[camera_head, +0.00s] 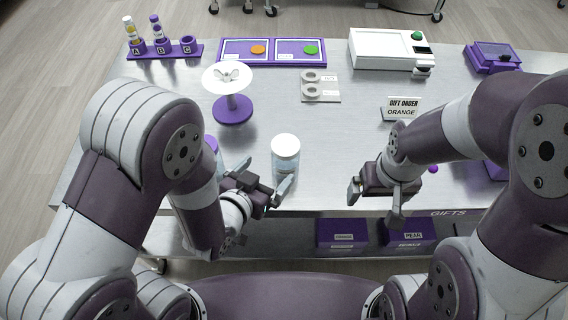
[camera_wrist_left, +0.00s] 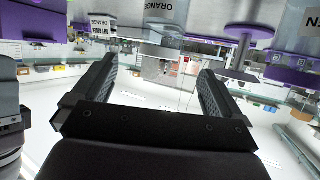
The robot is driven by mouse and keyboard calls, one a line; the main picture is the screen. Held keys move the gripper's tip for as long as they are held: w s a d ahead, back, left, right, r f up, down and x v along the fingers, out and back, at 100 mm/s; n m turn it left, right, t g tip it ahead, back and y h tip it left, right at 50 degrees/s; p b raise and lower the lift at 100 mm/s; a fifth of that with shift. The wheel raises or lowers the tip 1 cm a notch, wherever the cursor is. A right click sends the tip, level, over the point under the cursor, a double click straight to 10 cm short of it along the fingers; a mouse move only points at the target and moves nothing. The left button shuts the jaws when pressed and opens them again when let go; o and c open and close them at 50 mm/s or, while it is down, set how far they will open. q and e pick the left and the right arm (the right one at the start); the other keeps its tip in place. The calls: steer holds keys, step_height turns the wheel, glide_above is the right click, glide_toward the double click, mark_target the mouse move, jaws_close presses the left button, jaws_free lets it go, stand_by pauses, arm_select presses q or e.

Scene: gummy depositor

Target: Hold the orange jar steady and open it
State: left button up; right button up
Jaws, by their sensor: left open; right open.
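The orange jar (camera_head: 286,168) is a clear jar with a white lid, upright near the table's front edge. In the left wrist view the jar (camera_wrist_left: 160,14), labelled ORANGE, appears upside down at the top, ahead of the fingertips. My left gripper (camera_head: 263,178) is open and empty, just left of and in front of the jar; its spread fingers (camera_wrist_left: 159,68) show in the wrist view. My right gripper (camera_head: 374,203) is open and empty, to the right of the jar at the front edge, clearly apart from it.
Another jar with a purple lid (camera_head: 210,143) is partly hidden behind my left arm. A purple-based stand (camera_head: 233,110) is behind it. A GIFT ORDER ORANGE card (camera_head: 402,107) stands at the right.

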mark_target(282, 158)
arm_select(q)
steer(key=x, duration=0.7)
steer(key=shift+d, duration=0.3)
steer(key=x, duration=0.5)
steer(key=shift+w+a+r, duration=0.1)
steer(key=shift+w+a, duration=0.1)
steer(key=shift+w, duration=0.3)
steer(key=c, duration=1)
